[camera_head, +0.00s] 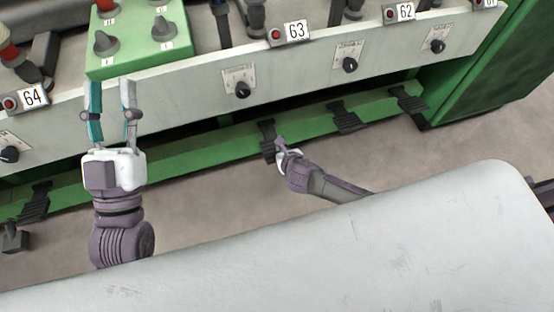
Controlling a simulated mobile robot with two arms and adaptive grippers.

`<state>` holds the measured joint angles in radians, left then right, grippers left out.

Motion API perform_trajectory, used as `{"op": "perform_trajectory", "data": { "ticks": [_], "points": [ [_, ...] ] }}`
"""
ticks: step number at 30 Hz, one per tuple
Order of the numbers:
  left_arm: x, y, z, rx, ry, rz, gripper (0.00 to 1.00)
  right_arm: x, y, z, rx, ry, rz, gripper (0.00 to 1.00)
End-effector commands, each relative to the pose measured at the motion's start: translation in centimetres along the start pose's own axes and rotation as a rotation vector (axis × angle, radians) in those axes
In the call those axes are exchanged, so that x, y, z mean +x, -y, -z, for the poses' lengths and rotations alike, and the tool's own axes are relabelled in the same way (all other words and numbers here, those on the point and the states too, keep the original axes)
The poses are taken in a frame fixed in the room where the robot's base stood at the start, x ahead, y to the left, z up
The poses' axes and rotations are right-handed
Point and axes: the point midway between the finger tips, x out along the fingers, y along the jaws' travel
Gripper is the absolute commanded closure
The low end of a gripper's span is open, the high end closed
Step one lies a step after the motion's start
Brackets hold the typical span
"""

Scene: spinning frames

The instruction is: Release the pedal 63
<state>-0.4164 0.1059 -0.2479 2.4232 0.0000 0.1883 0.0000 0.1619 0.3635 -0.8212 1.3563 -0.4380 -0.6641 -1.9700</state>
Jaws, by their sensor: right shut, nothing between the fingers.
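The pedal below the 63 label (297,30) is a dark ribbed pedal (267,135) on the green lower rail. No number shows on the pedal itself. My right gripper (281,146) is shut and empty at the pedal's lower right side, partly overlapping it in the picture. I cannot tell whether they touch, or whether the pedal is pressed. My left gripper (111,90) is open and empty, its two teal-lined fingers pointing up in front of the pale machine panel, left of the pedal.
More pedals sit on the rail at right (345,116) and (408,99), and one at far left (35,201). The panel carries dark knobs (242,90). A green control box (140,40) stands above. Bare floor (400,155) lies in front of the rail.

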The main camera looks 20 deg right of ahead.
Motion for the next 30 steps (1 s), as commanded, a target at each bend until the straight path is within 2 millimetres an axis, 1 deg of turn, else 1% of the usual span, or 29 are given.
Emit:
{"op": "perform_trajectory", "data": {
  "ticks": [27, 30],
  "points": [
    [-0.6, -0.5, 3.6, -0.011, -0.224, -0.009, 0.6, 1.0, 0.0, 1.2, 0.0, -0.001, -0.001, 1.0],
    [-0.6, -0.5, 3.7, -0.012, -0.227, -0.009, 0.6, 0.9, 0.0, 1.2, 0.0, -0.002, -0.001, 1.0]
  ]
}}
